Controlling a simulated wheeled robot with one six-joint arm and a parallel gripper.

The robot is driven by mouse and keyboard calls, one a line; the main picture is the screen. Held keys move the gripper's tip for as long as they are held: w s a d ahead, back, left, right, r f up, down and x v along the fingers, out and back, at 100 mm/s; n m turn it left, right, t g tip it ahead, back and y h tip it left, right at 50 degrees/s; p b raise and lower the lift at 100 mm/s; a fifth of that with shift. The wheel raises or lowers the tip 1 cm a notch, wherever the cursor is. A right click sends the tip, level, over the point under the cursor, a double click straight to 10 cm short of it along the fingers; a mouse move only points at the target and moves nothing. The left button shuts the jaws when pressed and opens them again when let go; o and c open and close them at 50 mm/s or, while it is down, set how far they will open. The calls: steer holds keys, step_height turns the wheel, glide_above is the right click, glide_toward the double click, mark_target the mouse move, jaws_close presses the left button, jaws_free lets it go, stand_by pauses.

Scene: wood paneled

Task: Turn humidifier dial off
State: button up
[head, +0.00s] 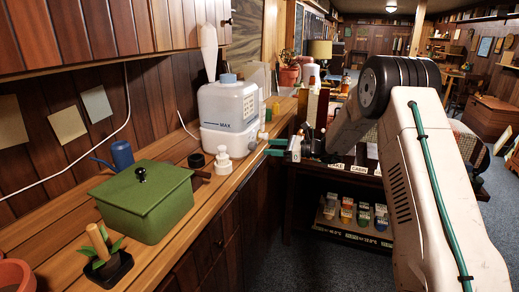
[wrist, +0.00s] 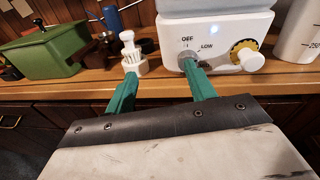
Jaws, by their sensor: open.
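The humidifier (head: 228,108) stands on the wooden counter, with a translucent tank marked MAX and a white base. In the wrist view its base (wrist: 222,28) carries OFF and LOW labels and a blue light. A grey dial (wrist: 186,57) sits below OFF, partly hidden by my right finger; its pointer setting cannot be made out. A yellow toothed knob (wrist: 243,54) is to its right. My gripper (wrist: 159,70) is open and empty, its right green fingertip close in front of the dial; contact cannot be told. My gripper (head: 275,147) also shows in the head view beside the counter edge.
A white stepped fitting (wrist: 132,52) stands left of the base, close beyond my left finger. A green lidded box (head: 145,203), a blue can (head: 121,154) and a potted plant (head: 103,256) stand nearer on the counter. A shelf (head: 350,222) with small packages is beyond.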

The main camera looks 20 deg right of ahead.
mark_target(253, 146)
steer(key=w+d+f+m+t, duration=0.2)
steer(key=w+f, duration=0.1)
steer(key=x, duration=0.7)
steer(key=shift+w+f, duration=0.15)
steer(key=shift+f, duration=0.1)
steer(key=c, duration=1)
